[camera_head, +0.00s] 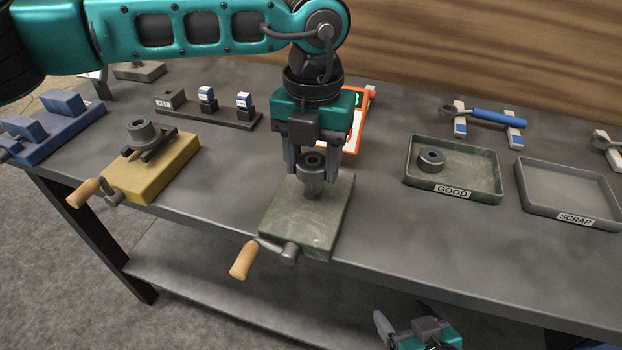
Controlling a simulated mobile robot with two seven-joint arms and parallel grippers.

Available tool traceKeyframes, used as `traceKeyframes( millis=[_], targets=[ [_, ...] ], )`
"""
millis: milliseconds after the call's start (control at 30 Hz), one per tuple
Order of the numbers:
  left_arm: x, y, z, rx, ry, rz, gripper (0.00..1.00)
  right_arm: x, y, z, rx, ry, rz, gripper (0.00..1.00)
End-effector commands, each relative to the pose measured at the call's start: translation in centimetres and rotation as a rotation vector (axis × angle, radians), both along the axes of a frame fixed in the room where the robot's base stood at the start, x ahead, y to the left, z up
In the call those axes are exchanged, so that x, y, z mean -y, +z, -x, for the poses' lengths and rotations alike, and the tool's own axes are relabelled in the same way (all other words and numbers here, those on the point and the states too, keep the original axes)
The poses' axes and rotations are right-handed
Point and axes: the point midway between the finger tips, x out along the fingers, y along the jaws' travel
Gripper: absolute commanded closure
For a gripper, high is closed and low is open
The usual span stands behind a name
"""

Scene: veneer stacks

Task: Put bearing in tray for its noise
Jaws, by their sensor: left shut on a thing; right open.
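My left gripper (312,168) points down over the green block (318,228) with a wooden-handled crank. It is shut on a grey bearing (314,160) at the top of the block's upright post; I cannot tell whether the bearing still sits around the post. The green tray labelled GOOD (474,190) stands to the right and holds one dark ring-shaped bearing (431,158) at its left. The grey tray labelled SCRAP (530,202) is empty, further right. My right gripper (405,325) is open and empty at the bottom edge, in front of the table.
A yellow block (165,180) with a crank and round hub stands left. A blue fixture (60,120) is at far left. An orange-framed item (357,125) is partly hidden. A blue-handled tool (498,117) lies behind the trays.

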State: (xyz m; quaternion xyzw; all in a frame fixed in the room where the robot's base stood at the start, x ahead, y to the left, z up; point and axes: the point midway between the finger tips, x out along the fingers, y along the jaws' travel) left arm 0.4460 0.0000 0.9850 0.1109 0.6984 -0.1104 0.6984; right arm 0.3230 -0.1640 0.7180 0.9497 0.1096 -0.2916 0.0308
Motion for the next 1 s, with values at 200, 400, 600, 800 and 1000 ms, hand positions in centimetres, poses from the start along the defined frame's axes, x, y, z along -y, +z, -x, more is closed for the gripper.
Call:
traceKeyframes(
  millis=[200,400,600,800,1000],
  targets=[
    [0.0,0.7,0.0,0.001,0.001,0.001,0.98,0.0,0.3,0.0,-0.001,0.001,0.002,0.24],
    [0.0,0.8,0.0,0.000,0.000,0.001,0.98,0.1,0.2,0.1,-0.001,0.005,0.006,0.24],
    [0.0,1.0,0.0,0.001,0.001,0.001,0.98,0.2,0.3,0.1,-0.002,0.006,0.008,0.24],
    [0.0,2.4,0.0,0.001,0.000,0.003,0.98,0.2,0.9,0.1,-0.003,0.006,0.008,0.24],
    [0.0,4.0,0.0,0.001,0.001,0.001,0.98,0.2,1.7,0.1,-0.004,0.006,0.008,0.24]
  ],
)
